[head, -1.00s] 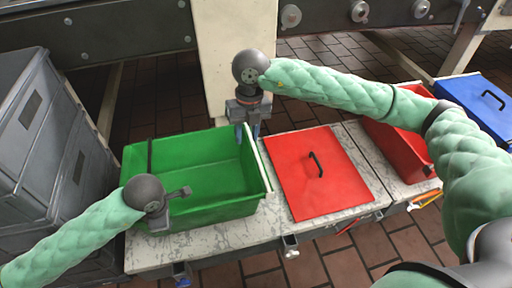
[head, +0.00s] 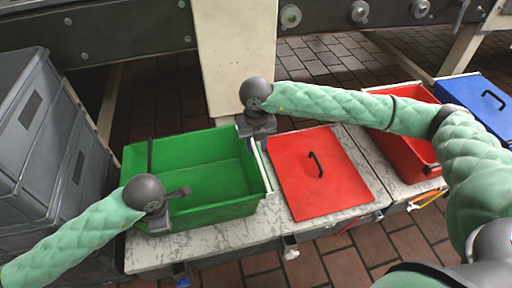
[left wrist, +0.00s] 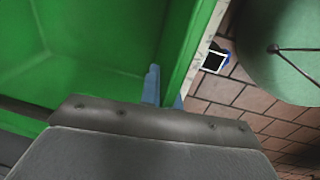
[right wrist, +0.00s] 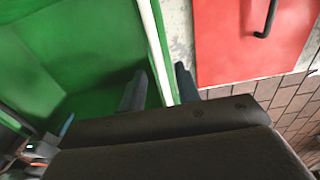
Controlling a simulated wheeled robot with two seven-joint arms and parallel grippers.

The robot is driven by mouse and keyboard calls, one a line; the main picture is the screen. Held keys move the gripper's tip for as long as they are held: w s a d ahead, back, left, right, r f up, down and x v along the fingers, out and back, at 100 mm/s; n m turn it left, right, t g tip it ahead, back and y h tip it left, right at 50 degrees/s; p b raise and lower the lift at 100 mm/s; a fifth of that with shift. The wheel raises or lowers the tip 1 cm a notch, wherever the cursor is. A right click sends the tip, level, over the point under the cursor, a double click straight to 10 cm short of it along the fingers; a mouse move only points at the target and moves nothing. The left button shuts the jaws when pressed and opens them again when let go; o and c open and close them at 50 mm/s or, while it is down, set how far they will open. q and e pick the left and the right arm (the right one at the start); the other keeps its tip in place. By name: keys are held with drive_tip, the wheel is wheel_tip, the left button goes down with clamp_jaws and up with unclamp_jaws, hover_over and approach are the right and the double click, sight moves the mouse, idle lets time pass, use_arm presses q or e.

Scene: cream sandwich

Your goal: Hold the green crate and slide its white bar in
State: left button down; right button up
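The green crate (head: 208,212) stands open and empty on the pale tabletop. A thin white bar (head: 264,171) runs along its right edge; the right wrist view shows this bar (right wrist: 151,35) on top of the wall. My left gripper (head: 172,196) is at the crate's front wall near the left corner. In the left wrist view its blue fingers (left wrist: 165,92) straddle the green wall closely, one inside and one outside. My right gripper (head: 258,138) is at the back right corner. Its fingers (right wrist: 160,88) are apart on either side of the bar, with gaps visible.
A red lid (head: 318,185) with a black handle lies just right of the crate. A red crate (head: 405,148) and a blue lid (head: 478,105) are farther right. Grey crates (head: 35,130) are stacked at the left. A cream post (head: 235,60) rises behind the right gripper.

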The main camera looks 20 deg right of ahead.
drive_tip(key=shift+f, duration=0.95)
clamp_jaws()
drive_tip(key=a, duration=0.8)
drive_tip(key=shift+a, duration=0.2)
unclamp_jaws()
wheel_tip(320, 180, up, 12)
idle(0.4)
